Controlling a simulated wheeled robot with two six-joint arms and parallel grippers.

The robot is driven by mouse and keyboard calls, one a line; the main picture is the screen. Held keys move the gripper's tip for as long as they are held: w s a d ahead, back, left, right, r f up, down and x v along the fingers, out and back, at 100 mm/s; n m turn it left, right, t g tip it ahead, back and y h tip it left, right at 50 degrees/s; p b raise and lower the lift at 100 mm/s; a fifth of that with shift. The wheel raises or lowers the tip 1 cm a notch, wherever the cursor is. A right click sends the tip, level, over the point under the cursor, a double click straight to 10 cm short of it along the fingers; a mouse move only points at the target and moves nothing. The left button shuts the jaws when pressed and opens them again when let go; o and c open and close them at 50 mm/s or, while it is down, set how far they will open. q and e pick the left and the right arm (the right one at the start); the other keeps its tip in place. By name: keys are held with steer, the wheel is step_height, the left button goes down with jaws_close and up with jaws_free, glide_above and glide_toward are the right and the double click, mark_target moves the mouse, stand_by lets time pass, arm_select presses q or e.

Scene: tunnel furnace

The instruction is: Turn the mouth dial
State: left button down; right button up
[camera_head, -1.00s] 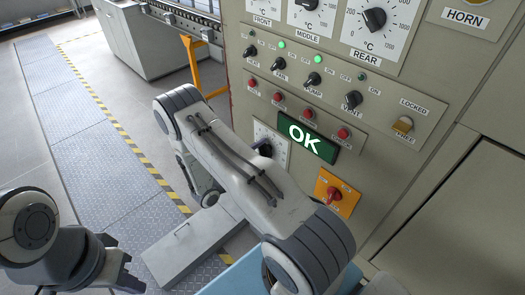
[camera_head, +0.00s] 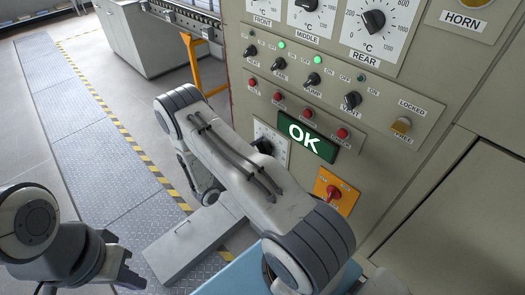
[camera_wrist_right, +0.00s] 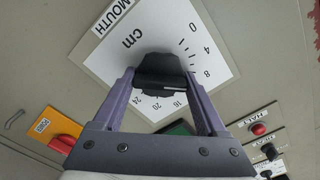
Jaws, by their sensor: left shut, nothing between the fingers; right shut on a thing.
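The mouth dial is a black knob (camera_wrist_right: 160,66) on a white plate (camera_wrist_right: 112,64) marked "MOUTH", "cm" and a number scale. In the right wrist view my right gripper (camera_wrist_right: 160,84) has its two purple fingers shut on the knob, one on each side. In the head view the dial plate (camera_head: 281,155) is partly hidden behind my right arm, and the right fingertips are hidden too. My left gripper (camera_head: 130,274) is at the lower left of the head view, shut and empty, away from the panel.
A green "OK" display (camera_head: 307,136) is just right of the dial. An orange plate with a red switch (camera_head: 334,193) is below it. Black knobs, red buttons (camera_head: 342,133) and a yellow switch (camera_head: 401,125) are above. A grey box (camera_head: 188,243) stands on the floor.

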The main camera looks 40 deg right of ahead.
steer(key=shift+w, duration=0.1)
steer(key=o, duration=1.3)
steer(key=a+b, duration=0.3)
steer(key=a, duration=0.7)
steer(key=shift+s+a, duration=0.3)
steer(key=shift+s, duration=0.15)
